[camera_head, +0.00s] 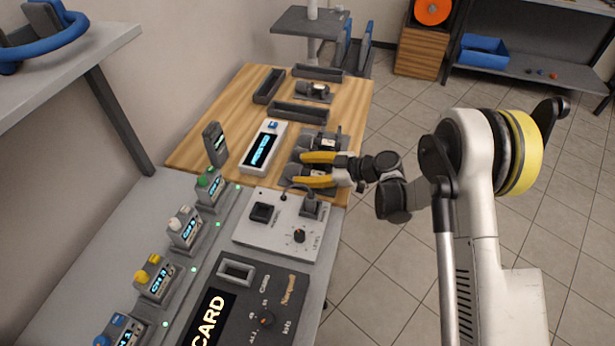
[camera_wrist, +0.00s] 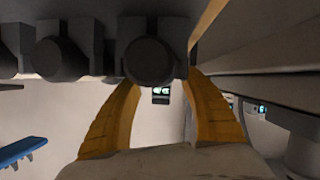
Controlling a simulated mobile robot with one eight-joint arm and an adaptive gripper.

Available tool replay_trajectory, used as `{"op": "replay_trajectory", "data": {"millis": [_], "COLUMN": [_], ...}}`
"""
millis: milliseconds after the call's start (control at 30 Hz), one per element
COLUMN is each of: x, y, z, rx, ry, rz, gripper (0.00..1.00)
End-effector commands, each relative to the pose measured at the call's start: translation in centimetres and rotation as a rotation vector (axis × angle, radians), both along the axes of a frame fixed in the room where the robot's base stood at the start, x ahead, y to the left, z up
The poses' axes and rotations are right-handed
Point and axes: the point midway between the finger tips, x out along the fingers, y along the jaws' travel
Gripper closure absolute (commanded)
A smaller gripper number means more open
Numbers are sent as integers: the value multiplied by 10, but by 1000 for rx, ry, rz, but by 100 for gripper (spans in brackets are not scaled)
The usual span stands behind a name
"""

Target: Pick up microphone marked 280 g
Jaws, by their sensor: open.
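My gripper (camera_head: 297,168) has yellow fingers, held apart and pointing left over a dark grey rack (camera_head: 297,151) at the right edge of the wooden tabletop. Several dark items sit on that rack, one showing a small pale label (camera_head: 328,144); my fingers partly hide them. Another dark item with a pale label (camera_head: 318,89) lies farther back. No 280 g marking is legible, so I cannot tell which is the microphone. In the wrist view, my curved yellow fingers (camera_wrist: 163,112) stand apart, with a small lit display (camera_wrist: 161,92) visible beyond them. I see nothing held.
A white device with a blue display (camera_head: 263,147) and an upright dark device (camera_head: 215,144) stand left of my gripper. A white panel with a knob (camera_head: 282,224) lies nearer. Empty dark trays (camera_head: 298,112) are behind. The tiled floor (camera_head: 385,250) at right is clear.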

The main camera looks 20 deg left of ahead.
Motion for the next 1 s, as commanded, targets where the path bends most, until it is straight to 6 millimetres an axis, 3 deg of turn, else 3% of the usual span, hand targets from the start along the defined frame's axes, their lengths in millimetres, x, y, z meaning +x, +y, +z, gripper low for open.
{"op": "replay_trajectory", "data": {"millis": [300,500,533,667,700,1000], "x": [-2,-1,-1,-1,-1,-1], "y": [40,42,42,41,41,41], "z": [-22,-20,-20,-20,-20,-16], "rx": [1,2,2,2,2,2], "ry": [0,-1,-1,-1,-1,-1], "rz": [0,-2,-2,-2,-2,-2], "gripper": [49,49,51,91,97,97]}}
